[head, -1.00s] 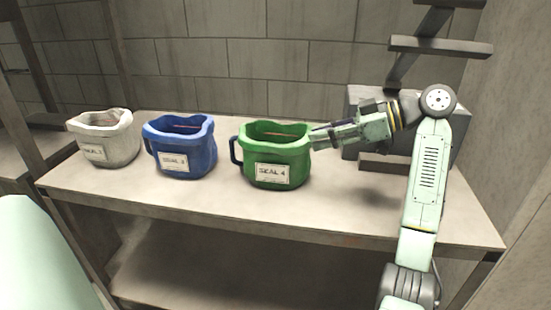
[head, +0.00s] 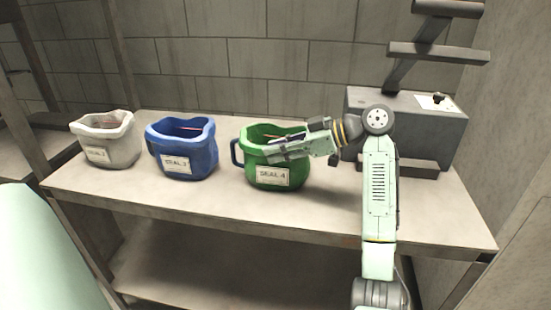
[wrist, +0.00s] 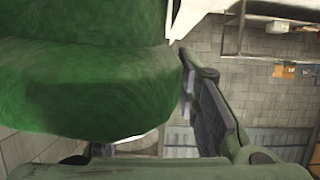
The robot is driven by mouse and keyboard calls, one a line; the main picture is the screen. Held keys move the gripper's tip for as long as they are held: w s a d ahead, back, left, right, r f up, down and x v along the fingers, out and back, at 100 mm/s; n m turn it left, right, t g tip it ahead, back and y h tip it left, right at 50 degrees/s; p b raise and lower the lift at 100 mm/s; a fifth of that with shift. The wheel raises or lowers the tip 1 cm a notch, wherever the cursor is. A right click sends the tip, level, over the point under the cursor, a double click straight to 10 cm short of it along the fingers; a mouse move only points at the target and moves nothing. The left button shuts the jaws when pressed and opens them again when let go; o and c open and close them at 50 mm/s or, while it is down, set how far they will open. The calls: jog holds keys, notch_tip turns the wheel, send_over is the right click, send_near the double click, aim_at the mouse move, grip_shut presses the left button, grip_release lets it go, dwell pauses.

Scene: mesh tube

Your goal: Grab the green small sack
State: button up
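The green sack (head: 247,170) stands upright on the table, with a white label reading SEAL 4 and a handle on its left side. My gripper (head: 268,152) is at the sack's right side, with its fingers across the right part of the rim. In the wrist view the sack (wrist: 85,85) fills the left side at close range. One dark finger (wrist: 208,108) shows just right of it. The other finger is hidden there, so I cannot tell whether the fingers are closed on the rim.
A blue sack (head: 183,158) and a white sack (head: 108,147) stand to the left on the same table (head: 215,208). A grey box (head: 410,125) stands at the back right, behind my arm. The table's front strip is clear.

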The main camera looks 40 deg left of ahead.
jog(key=shift+c, duration=0.4)
grip_shut()
